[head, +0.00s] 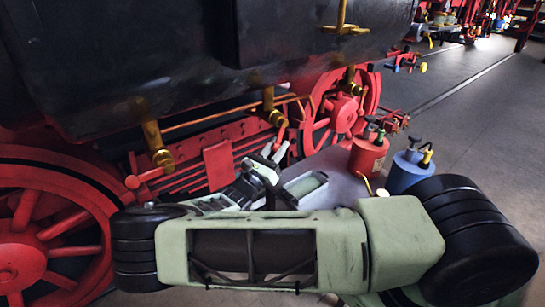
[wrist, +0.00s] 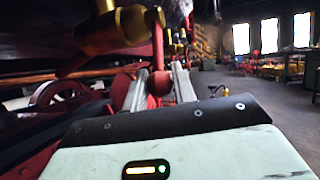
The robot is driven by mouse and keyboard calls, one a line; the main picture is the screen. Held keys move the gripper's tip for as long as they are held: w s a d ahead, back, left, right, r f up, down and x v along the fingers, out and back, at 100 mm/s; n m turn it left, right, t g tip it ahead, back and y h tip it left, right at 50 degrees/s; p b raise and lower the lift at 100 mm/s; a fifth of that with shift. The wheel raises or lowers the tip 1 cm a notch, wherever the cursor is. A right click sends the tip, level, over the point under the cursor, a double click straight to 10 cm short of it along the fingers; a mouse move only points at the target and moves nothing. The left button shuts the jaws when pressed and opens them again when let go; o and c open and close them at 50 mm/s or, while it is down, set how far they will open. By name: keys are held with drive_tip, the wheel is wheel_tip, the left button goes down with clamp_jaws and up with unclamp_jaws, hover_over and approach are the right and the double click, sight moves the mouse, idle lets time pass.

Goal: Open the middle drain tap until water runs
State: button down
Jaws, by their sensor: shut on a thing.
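The middle drain tap (head: 269,104) is a brass fitting under the black cylinder casing, with a red lever (head: 281,127) hanging from it. In the wrist view the brass tap (wrist: 112,32) is large at upper left, and its red lever (wrist: 158,45) drops toward my fingers. My gripper (head: 277,150) is just below the tap, shut on the red lever; the exact contact is small and partly hidden. Its fingers also show in the wrist view (wrist: 160,72). I see no water at the tap. Similar brass taps stand nearer (head: 159,152) and farther (head: 350,76).
Red spoked wheels (head: 335,115) and red rods lie close behind my gripper. Open grey floor (head: 470,120) extends to the right.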

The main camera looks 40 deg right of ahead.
drive_tip(key=shift+d+f+n+t+h+b, duration=0.15)
drive_tip(key=shift+d+n+t+h+b, duration=0.35)
drive_tip(key=shift+d+t+h+b, duration=0.3)
drive_tip(key=shift+d+f+n+t+h+b, duration=0.15)
drive_tip(key=shift+d+n+t+h+b, duration=0.45)
drive_tip(key=shift+b, duration=0.4)
drive_tip(key=shift+a, duration=0.1)
drive_tip(key=c, duration=1.2)
unclamp_jaws()
drive_tip(key=shift+r, duration=0.1)
drive_tip(key=shift+o, duration=0.2)
drive_tip(key=b+v, duration=0.5)
drive_tip(key=v, duration=1.2)
drive_tip(key=shift+f, duration=0.35)
drive_tip(key=shift+w, duration=0.1)
